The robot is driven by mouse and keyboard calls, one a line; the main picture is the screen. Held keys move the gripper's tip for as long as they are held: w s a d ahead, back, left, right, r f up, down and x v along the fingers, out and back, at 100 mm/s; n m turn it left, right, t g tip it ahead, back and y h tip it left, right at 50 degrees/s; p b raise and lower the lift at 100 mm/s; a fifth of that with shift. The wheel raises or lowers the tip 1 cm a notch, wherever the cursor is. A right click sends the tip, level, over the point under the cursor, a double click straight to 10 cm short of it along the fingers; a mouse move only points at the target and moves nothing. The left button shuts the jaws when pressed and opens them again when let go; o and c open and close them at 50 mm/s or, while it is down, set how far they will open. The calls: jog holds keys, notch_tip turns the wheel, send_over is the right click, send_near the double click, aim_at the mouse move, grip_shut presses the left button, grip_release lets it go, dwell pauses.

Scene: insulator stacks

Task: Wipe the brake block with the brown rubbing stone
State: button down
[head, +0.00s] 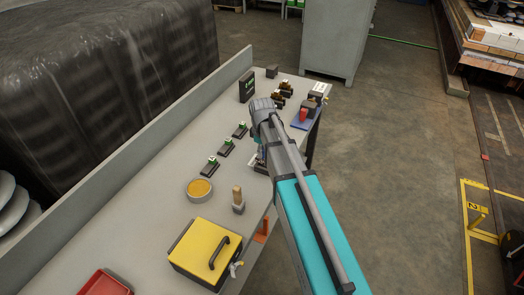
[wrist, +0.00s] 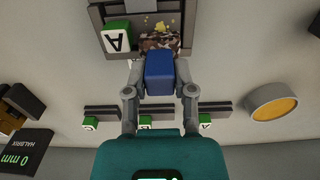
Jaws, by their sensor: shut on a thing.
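My gripper (wrist: 160,85) is shut on a blue block (wrist: 159,72), its two fingers on either side of it. The block shows blue; I see no brown on it. Just beyond it in the wrist view is a mottled brown and grey piece (wrist: 168,42) with yellow specks, lying in a dark grey holder (wrist: 195,30) beside a green and white cube (wrist: 117,38) marked A. This looks like the brake block. The blue block overlaps its edge in the picture; I cannot tell whether they touch.
Three dark holders with green-marked cubes (head: 226,147) stand along the bench.

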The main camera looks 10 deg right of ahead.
jog(key=shift+r+p, duration=2.65)
jog(key=shift+r, duration=0.25)
jog(key=shift+r+p, duration=1.5)
jog(key=shift+f, duration=0.2)
jog(key=shift+f+b, duration=0.45)
jog(key=shift+b, duration=0.2)
